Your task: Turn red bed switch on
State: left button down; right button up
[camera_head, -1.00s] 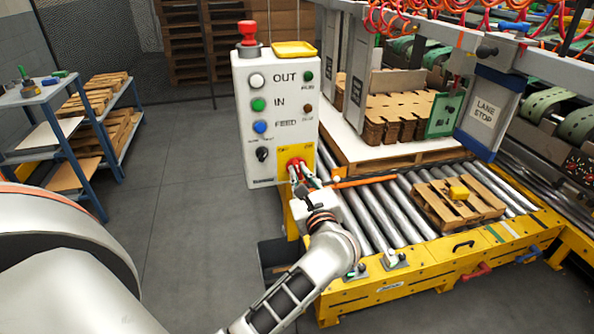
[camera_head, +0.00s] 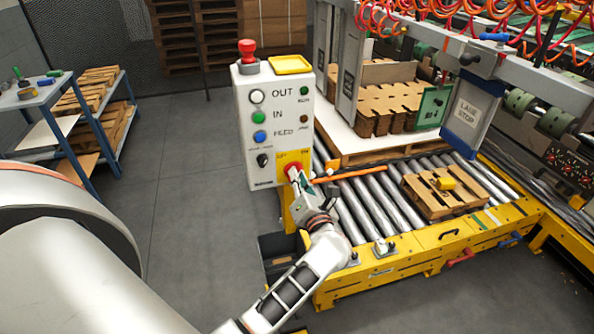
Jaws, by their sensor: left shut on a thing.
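The red bed switch (camera_head: 292,169) is a red knob on a yellow plate (camera_head: 304,158) low on the right of the white control box (camera_head: 262,150). The box also carries white, green and blue buttons marked OUT, IN and FEED. My left gripper (camera_head: 297,177) is at the knob and shut on it, with the wrist coming from below right. The fingers hide part of the knob, so its exact turn angle cannot be told. My right gripper is not in view.
A red mushroom button (camera_head: 247,50) and a yellow tray (camera_head: 291,65) top the box. The roller conveyor (camera_head: 388,200) with a small pallet (camera_head: 440,194) lies to the right. A blue shelf rack (camera_head: 80,150) stands left. Grey floor between is clear.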

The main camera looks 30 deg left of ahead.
pick_arm(q)
jog(key=shift+m+p, duration=0.65)
jog(key=shift+m, duration=0.05)
jog(key=c, duration=2.1)
grip_release()
jog(key=shift+v, duration=3.8)
